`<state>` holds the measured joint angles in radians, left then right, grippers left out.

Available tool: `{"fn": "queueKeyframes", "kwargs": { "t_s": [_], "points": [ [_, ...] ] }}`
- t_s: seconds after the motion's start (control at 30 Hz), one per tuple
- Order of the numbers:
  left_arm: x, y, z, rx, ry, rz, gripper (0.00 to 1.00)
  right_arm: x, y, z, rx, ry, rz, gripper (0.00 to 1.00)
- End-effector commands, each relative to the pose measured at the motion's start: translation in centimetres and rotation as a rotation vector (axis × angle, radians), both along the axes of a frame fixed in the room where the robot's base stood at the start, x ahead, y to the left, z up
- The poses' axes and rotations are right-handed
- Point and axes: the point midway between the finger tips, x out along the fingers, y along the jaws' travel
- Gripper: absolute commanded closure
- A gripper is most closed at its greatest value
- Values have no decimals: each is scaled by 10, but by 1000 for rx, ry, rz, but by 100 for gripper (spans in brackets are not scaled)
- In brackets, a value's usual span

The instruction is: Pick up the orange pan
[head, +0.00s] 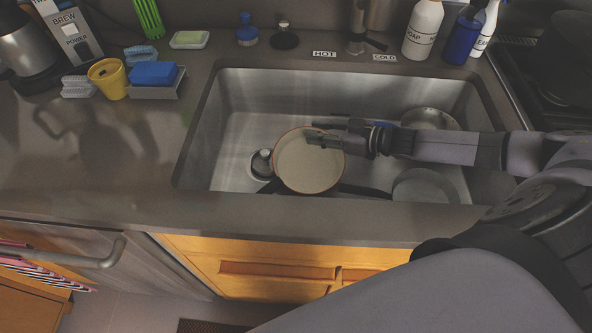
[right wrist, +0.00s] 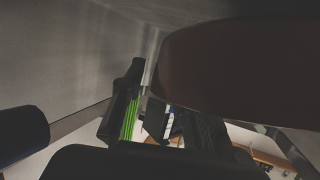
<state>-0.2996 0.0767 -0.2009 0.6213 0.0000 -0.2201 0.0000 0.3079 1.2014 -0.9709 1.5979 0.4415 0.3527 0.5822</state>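The orange pan (head: 308,163) is in the sink area, with a thin orange rim and a cream inside turned up to the head camera. My right gripper (head: 322,138) reaches in from the right, its fingertips over the pan's upper right rim. In the right wrist view, the pan's dark reddish outside (right wrist: 240,70) fills the upper right, close against the fingers (right wrist: 158,105). The fingers look spaced apart, and the pan covers part of one. Whether they are closed on it is hidden. My left gripper is out of view.
The steel sink (head: 240,100) surrounds the pan. A metal dish (head: 430,118) and a grey round pan (head: 425,186) lie in its right part. The faucet (head: 358,40) and soap bottle (head: 422,30) stand behind.

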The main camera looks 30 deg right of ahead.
Motion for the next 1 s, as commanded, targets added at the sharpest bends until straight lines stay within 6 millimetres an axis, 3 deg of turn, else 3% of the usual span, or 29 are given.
{"fn": "queueKeyframes", "kwargs": {
  "t_s": [0.1,0.5,1.0],
  "points": [
    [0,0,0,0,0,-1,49,0,0,0,0,0,0,73],
    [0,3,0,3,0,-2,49,0,0,0,1,1,0,99],
    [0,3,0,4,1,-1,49,0,0,0,1,1,0,100]
  ]
}}
